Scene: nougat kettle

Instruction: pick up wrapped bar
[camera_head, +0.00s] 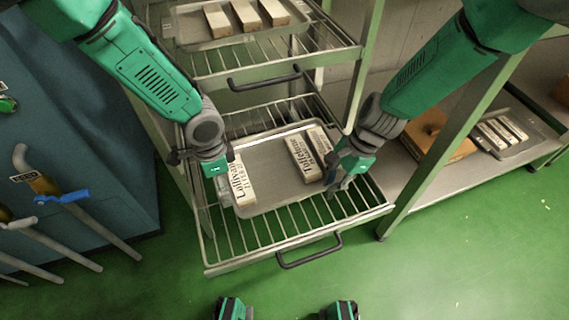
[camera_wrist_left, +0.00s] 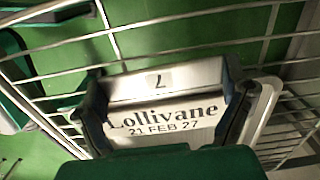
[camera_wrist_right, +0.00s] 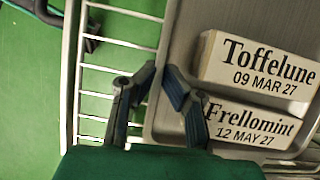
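The Lollivane bar (camera_head: 242,183), a pale wrapped block with black print, is at the left side of the grey tray (camera_head: 272,160) on the pulled-out wire shelf. My left gripper (camera_head: 222,185) has its fingers against both ends of this bar. The left wrist view shows the bar (camera_wrist_left: 165,115) filling the gap between them. I cannot tell whether it is clear of the tray. My right gripper (camera_wrist_right: 160,70) is empty, fingertips nearly together, at the tray's edge. It is beside the Toffelune bar (camera_wrist_right: 262,70) and the Frellomint bar (camera_wrist_right: 250,125), and its finger covers part of the latter.
An upper wire shelf (camera_head: 270,57) holds a tray with several plain bars (camera_head: 245,14). At right, a low shelf carries a brown box (camera_head: 435,135) and a tray of bars (camera_head: 502,132). A blue cabinet (camera_head: 75,130) with pipes is at left. Green floor is clear in front.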

